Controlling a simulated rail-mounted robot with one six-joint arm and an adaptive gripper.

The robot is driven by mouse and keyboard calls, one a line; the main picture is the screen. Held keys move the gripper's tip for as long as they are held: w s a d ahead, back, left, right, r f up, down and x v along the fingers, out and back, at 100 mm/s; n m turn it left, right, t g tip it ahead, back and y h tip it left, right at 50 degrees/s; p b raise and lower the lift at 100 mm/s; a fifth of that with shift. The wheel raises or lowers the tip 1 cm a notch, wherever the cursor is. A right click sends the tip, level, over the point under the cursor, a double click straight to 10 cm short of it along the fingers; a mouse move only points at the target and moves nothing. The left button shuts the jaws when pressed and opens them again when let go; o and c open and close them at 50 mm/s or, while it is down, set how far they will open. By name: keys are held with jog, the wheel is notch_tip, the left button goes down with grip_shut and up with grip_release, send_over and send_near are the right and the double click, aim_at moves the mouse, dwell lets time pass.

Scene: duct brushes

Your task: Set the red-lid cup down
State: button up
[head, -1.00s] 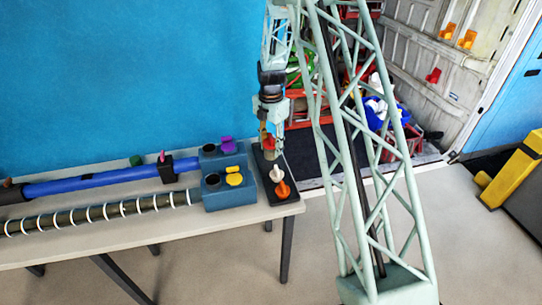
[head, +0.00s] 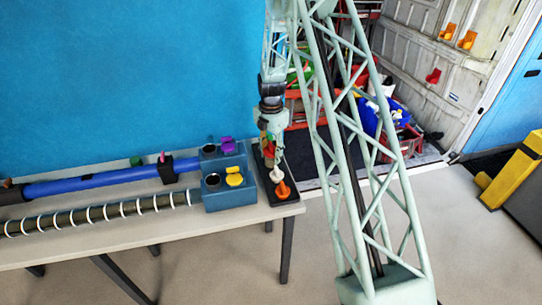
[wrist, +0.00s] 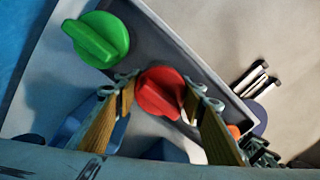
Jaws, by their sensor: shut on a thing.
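The red-lid cup (wrist: 160,92) is between the two tan fingers of my gripper (wrist: 152,112), which is shut on it; its round red lid with a raised grip faces the wrist camera. In the head view my gripper (head: 268,140) points down over the far part of the dark tray (head: 293,208) at the table's right end, and the red lid shows small there. A green lid (wrist: 97,38) lies up and left of the red one in the wrist view. The cup's lower body is hidden, and I cannot tell whether it touches the tray.
A white lid (head: 277,173) and an orange lid (head: 283,191) stand on the tray's near part. A blue block (head: 222,198) with a yellow lid (head: 234,180) stands just left of the tray. A blue tube (head: 95,183) lies farther left. Floor lies beyond the table's right edge.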

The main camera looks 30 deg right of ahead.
aim_at(271, 144)
jog(key=shift+f, duration=0.25)
jog(key=o, duration=0.9)
jog(key=shift+r, duration=0.15)
notch_tip(271, 144, up, 11)
jog(key=shift+r, duration=0.5)
jog(key=shift+r, duration=0.1)
dwell(0.8)
